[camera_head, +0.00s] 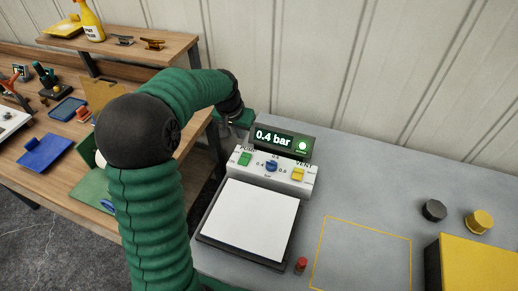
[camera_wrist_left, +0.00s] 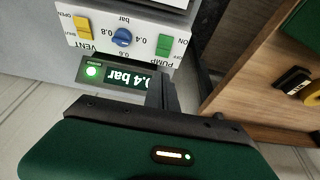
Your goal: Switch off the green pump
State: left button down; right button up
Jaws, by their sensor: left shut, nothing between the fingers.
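The pump unit (camera_head: 268,172) is a white box with a slanted control panel. Its green pump switch (camera_head: 245,159) is at the panel's left, beside a blue dial (camera_head: 271,166) and a yellow vent switch (camera_head: 297,174). The display (camera_head: 282,141) reads 0.4 bar with a lit round light. The green switch also shows in the left wrist view (camera_wrist_left: 164,45), near an ON label; I cannot tell which side is pressed. My left gripper (camera_head: 226,134) is shut and empty, behind and left of the panel, apart from the switch. Its fingers show in the wrist view (camera_wrist_left: 168,92). My right gripper is out of view.
A white pad (camera_head: 250,219) lies in front of the panel. A red-topped item (camera_head: 301,265), a black knob (camera_head: 434,210), a yellow knob (camera_head: 480,221) and a yellow box (camera_head: 482,265) stand on the grey table. The yellow-outlined area (camera_head: 365,258) is clear. A cluttered wooden bench (camera_head: 50,185) is left.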

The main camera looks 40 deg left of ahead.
pick_arm(q)
jog(key=p, duration=0.1)
send_near(245, 159)
jog(key=w+f, duration=0.2)
jog(key=f, duration=0.1)
jog(key=w+a+f, duration=0.1)
jog(key=f, duration=0.1)
jog(key=shift+w, duration=0.35)
jog(key=shift+f, duration=0.55)
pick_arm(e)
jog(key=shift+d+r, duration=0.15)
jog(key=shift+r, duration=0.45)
pick_arm(q)
jog(key=shift+f, duration=0.15)
jog(key=shift+s+d+p, duration=0.15)
jog(key=shift+s+p, duration=0.25)
jog(key=shift+s, duration=0.35)
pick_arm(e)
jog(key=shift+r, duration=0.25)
